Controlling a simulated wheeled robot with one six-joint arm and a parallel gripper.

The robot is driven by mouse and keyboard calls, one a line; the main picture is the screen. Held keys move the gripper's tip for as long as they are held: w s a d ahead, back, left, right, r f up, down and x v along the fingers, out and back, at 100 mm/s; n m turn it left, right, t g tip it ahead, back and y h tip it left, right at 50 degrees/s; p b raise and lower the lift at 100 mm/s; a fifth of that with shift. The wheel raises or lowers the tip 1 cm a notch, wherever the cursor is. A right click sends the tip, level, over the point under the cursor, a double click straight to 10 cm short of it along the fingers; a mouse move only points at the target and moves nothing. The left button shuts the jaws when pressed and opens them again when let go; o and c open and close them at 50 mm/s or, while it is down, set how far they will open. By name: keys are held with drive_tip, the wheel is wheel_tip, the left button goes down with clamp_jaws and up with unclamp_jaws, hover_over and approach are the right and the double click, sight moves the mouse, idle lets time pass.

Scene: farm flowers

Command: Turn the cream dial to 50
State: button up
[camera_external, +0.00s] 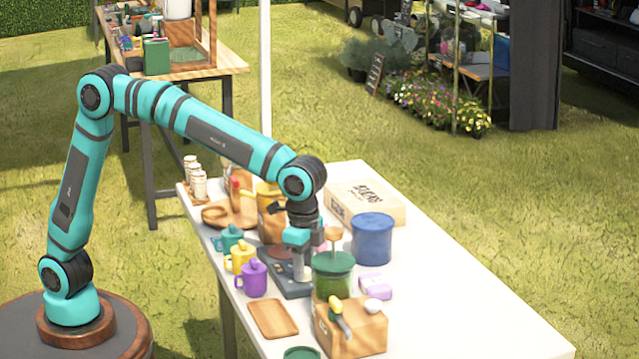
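A small cream round piece (373,306) sits on top of a wooden block (352,335) near the front of the white table. It may be the cream dial, but no scale or number can be read on it. My gripper (302,272) points down over a dark flat device (290,286), behind and left of the cream piece and apart from it. The gripper's fingertips are small and partly merged with the things behind them, so I cannot tell whether they are open or shut, or whether they touch the device.
A green-lidded jar (333,276) stands close to the right of my gripper, with a blue canister (372,240) behind it. Teal, yellow and purple mugs (252,280) line the left. A wooden tray (272,318) lies in front. The table's right side is clear.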

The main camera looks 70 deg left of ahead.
drive_tip(key=shift+m, duration=0.4)
drive_tip(key=m, duration=0.4)
drive_tip(key=shift+m, duration=2.5)
drive_tip(key=o, duration=1)
drive_tip(key=shift+r, duration=0.15)
wheel_tip(320, 180, up, 17)
drive_tip(key=shift+r, duration=0.1)
